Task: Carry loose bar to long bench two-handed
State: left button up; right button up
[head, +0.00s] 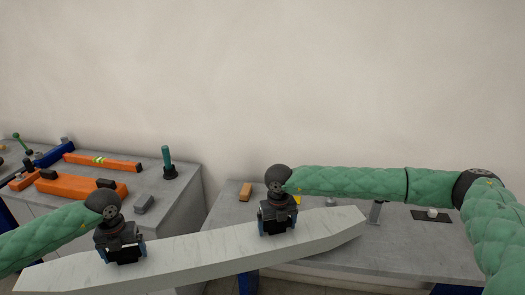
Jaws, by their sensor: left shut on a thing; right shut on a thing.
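The loose bar (200,254) is a long pale grey-white plank with tapered ends. It spans the lower middle of the head view, its right end higher in the picture than its left. My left gripper (124,255) is shut on the bar towards its left end. My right gripper (278,224) is shut on the bar right of its middle. The right part of the bar overlaps a grey bench (400,255) in the picture; whether it touches the bench cannot be told. The fingertips are hidden behind the gripper bodies.
Another grey bench (180,205) stands at left, holding orange bars (80,187), a teal-handled tool (167,160) and a grey block (144,203). The right bench carries an orange-brown block (246,191) and a dark plate (432,216). A gap separates the benches. A plain wall (270,80) is behind.

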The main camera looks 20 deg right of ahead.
aim_at(378, 250)
jog(key=l+z, duration=0.55)
jog(key=i+l+z, duration=0.15)
jog(key=l, duration=0.25)
jog(key=l+z, duration=0.2)
jog(key=l, duration=0.25)
jog(key=i, duration=0.05)
